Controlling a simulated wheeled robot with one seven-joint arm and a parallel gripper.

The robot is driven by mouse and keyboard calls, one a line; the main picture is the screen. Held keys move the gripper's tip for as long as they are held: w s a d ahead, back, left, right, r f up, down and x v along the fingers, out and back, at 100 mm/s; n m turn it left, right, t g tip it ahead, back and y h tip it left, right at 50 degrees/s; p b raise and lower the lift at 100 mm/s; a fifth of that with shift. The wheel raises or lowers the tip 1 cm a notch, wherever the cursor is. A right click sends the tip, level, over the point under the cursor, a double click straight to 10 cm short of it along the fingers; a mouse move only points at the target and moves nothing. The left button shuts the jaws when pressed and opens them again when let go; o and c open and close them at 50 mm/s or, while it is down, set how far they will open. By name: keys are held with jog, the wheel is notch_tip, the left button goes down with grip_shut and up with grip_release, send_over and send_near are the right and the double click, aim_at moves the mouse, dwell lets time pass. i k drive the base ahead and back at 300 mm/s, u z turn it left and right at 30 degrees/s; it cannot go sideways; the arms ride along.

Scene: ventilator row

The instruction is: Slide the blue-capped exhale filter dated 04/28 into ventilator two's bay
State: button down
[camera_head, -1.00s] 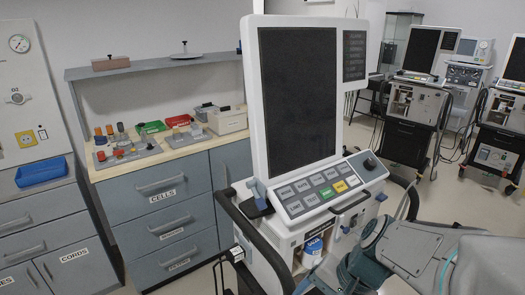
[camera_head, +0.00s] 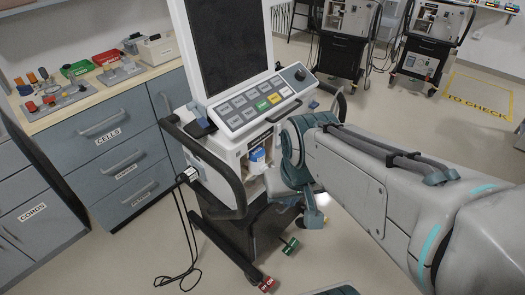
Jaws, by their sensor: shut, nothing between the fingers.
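The nearest ventilator (camera_head: 240,112) stands in the middle with a dark screen and a sloped key panel. In its open front bay is a blue-topped white piece (camera_head: 257,155). It is partly shaded, and I cannot read a date on it or tell how far it is seated. Small capped pieces in several colours lie on a grey tray (camera_head: 62,101) on the counter at the left; their labels are too small to read. My arm reaches in from the right and bends down just right of the bay. My gripper's fingers are hidden behind it. No ventilator number is legible.
A black rail curves around the ventilator's front. A plug and black cable (camera_head: 188,228) hang at its left. A green bin (camera_head: 75,69) and a red bin (camera_head: 107,57) stand on the counter. Two more ventilators (camera_head: 345,40) (camera_head: 437,45) stand behind. Open floor lies right.

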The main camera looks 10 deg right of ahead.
aim_at(257, 165)
jog(key=k, duration=0.3)
jog(key=z, duration=1.85)
jog(key=i, duration=1.4)
jog(key=u, duration=3.05)
